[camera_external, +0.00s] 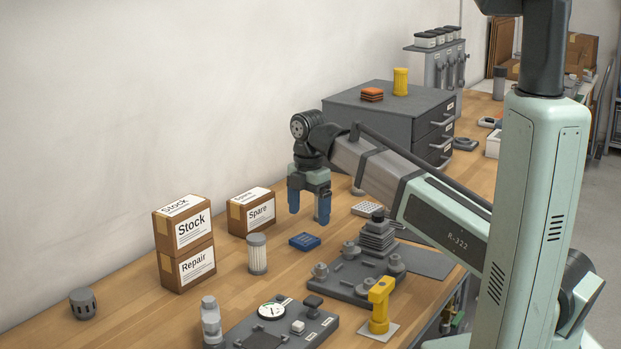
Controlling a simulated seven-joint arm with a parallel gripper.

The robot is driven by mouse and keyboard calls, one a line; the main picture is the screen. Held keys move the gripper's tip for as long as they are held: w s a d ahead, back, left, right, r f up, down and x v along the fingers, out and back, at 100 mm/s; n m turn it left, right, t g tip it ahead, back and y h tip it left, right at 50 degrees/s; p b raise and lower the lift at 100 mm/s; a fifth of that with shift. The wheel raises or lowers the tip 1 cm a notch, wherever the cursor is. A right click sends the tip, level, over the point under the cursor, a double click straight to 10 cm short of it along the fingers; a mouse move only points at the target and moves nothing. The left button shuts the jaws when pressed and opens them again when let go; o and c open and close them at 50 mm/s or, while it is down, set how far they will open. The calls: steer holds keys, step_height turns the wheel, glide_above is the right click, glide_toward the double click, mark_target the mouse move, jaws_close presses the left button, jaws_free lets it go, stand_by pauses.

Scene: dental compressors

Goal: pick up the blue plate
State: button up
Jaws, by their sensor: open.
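The blue plate (304,241) is a small flat square piece lying on the wooden bench, right of the Spare box and behind the grey parts board. My gripper (309,213) has blue fingers that point down and stand apart. It hangs above the bench, over or a little behind the plate, with nothing between the fingers. The fingertips appear higher than the plate and do not seem to touch it. The exact height gap cannot be told from this one view.
The Spare box (251,212), stacked Stock and Repair boxes (184,243) and a white filter (257,254) stand left. A grey board (352,288) with metal parts lies right of the plate. A grey drawer cabinet (371,126) stands behind. Bare wood (120,329) shows front left.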

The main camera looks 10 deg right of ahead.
mark_target(306, 238)
steer(key=shift+a+f, duration=0.2)
steer(key=shift+f, duration=1.4)
steer(key=shift+a+f, duration=0.15)
steer(key=shift+f, duration=1.45)
steer(key=c, duration=1.2)
